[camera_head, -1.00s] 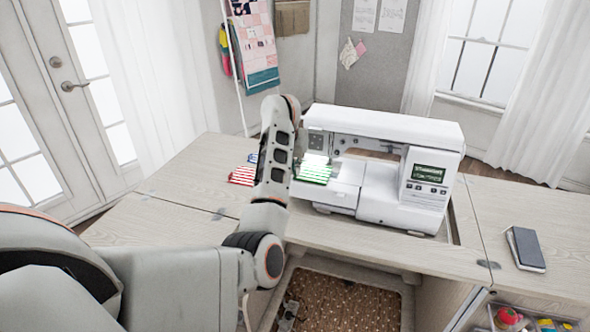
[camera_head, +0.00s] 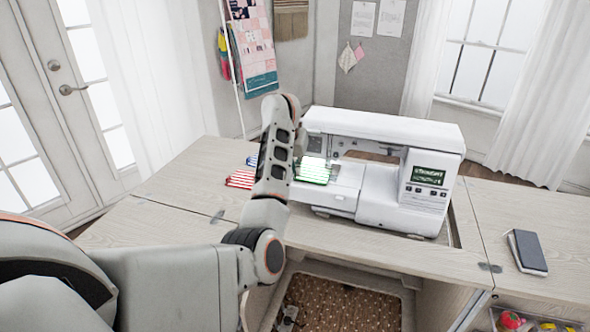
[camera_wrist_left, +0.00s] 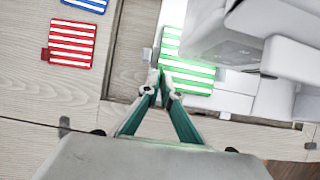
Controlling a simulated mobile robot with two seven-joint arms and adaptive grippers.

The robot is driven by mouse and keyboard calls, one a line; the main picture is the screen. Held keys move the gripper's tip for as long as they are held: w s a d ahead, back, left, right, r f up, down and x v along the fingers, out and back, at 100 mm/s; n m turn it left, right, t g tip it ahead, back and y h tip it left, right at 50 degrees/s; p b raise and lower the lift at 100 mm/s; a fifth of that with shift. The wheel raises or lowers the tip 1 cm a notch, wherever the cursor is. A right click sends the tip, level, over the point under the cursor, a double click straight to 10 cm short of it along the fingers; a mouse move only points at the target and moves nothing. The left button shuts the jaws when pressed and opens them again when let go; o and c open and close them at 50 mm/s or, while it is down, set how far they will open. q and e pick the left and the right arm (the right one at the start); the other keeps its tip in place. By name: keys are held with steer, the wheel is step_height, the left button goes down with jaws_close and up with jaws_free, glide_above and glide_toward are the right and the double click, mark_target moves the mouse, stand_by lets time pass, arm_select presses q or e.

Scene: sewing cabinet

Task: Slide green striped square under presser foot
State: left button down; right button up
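The green striped square (camera_head: 313,171) lies flat on the bed of the white sewing machine (camera_head: 385,165), at its needle end. In the left wrist view the square (camera_wrist_left: 188,74) reaches partly beneath the machine head (camera_wrist_left: 222,30), which hides its upper right part. My left gripper (camera_wrist_left: 160,78) has its fingertips drawn together at the square's near left edge, seemingly pinching it; the exact contact is hard to see. In the head view my left forearm hides the fingers. The presser foot cannot be made out clearly. My right gripper is not in view.
A red striped square (camera_wrist_left: 72,44) and a blue striped square (camera_wrist_left: 88,4) lie on the wooden cabinet top (camera_head: 160,222), left of the machine. A dark notebook (camera_head: 526,251) lies at the right.

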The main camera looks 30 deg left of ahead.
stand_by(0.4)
arm_select(q)
steer(key=c, duration=2.2)
jaws_free()
steer(key=shift+r, duration=0.1)
steer(key=v, duration=1.1)
steer(key=shift+s+d+r, duration=0.1)
steer(key=shift+s+r, duration=0.15)
steer(key=shift+r, duration=0.1)
